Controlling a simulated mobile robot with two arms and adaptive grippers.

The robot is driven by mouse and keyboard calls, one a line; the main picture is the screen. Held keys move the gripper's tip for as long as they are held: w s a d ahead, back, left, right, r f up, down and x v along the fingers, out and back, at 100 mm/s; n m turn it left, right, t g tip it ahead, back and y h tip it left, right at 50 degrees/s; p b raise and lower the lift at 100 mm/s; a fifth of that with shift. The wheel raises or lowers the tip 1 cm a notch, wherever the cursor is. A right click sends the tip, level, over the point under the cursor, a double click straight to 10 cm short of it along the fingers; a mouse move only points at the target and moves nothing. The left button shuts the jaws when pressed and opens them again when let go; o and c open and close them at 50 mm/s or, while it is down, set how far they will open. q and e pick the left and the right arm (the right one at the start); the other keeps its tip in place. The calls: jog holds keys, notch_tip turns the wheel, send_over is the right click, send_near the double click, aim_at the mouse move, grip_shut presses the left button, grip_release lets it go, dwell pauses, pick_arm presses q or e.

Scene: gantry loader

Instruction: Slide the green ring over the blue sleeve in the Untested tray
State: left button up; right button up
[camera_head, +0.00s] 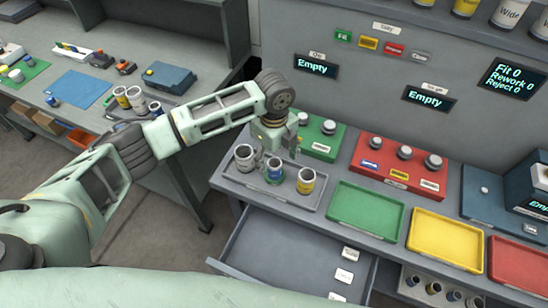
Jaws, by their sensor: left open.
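My left gripper (279,150) is open and points down, just above the back of a grey tray (235,183) on the right-hand bench. Three upright cylindrical sleeves stand in this tray: a pale grey one (245,158), a middle one with a blue-green band (274,172), and one with a yellow and dark blue band (306,181). The gripper is over and slightly behind the middle sleeve, apart from it as far as I can tell. I cannot make out a separate green ring, and no readable "Untested" label shows. My right gripper is not in view.
A green block (323,150) and a red block (376,178) with grey knobs stand behind. Green (366,213), yellow (445,241) and red (520,266) trays lie to the right. A drawer (290,262) stands open below. The left bench (30,92) holds another tray with several sleeves.

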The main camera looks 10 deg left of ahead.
pick_arm(q)
notch_tip(320, 180, up, 11)
dwell(0.3)
dwell(0.5)
